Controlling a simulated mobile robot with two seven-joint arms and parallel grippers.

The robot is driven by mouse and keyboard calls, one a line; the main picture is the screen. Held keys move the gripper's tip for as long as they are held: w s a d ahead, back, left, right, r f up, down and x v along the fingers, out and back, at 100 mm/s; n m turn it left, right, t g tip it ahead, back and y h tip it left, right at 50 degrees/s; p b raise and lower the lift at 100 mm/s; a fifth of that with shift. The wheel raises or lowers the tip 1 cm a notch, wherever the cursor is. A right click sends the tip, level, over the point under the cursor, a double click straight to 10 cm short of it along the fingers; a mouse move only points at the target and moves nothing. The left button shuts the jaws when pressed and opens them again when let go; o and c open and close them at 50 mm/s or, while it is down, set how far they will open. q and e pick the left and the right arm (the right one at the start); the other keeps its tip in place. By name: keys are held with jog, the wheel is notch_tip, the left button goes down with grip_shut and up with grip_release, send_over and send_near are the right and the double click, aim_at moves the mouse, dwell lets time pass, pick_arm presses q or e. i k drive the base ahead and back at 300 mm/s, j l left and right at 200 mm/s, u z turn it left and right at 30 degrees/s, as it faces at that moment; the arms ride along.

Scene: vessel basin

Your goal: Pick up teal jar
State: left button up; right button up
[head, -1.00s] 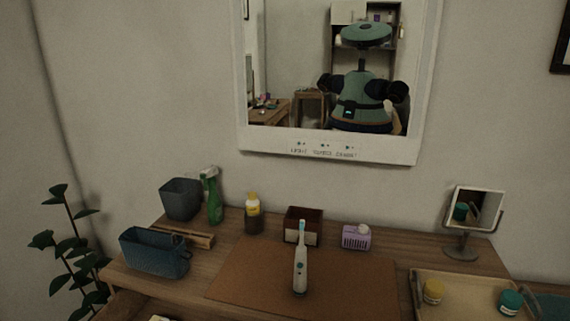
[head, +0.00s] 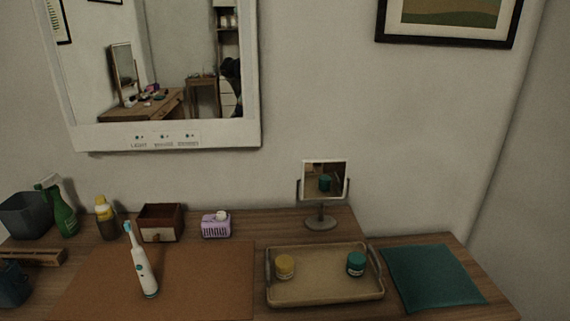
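The teal jar (head: 356,264) stands upright in the right part of a tan tray (head: 325,297) on the wooden table. It has a teal lid and a pale label band. A yellow-lidded jar (head: 284,267) stands in the left part of the same tray, apart from the teal jar. Neither of my grippers shows in the head view.
A small mirror on a stand (head: 322,215) is behind the tray. A teal cushion (head: 433,277) lies right of it. Left are a brown mat (head: 200,285), an electric toothbrush (head: 143,270), a purple basket (head: 215,228), a wooden box (head: 161,222) and bottles (head: 105,220).

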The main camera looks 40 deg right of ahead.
aim_at(356, 261)
jog(key=k+l, duration=0.1)
jog(key=l, duration=0.35)
jog(key=k+l, duration=0.1)
jog(key=l, duration=0.35)
jog(key=k+l, duration=0.15)
jog(key=l, duration=0.3)
jog(key=k+l, duration=0.1)
jog(key=l, duration=0.4)
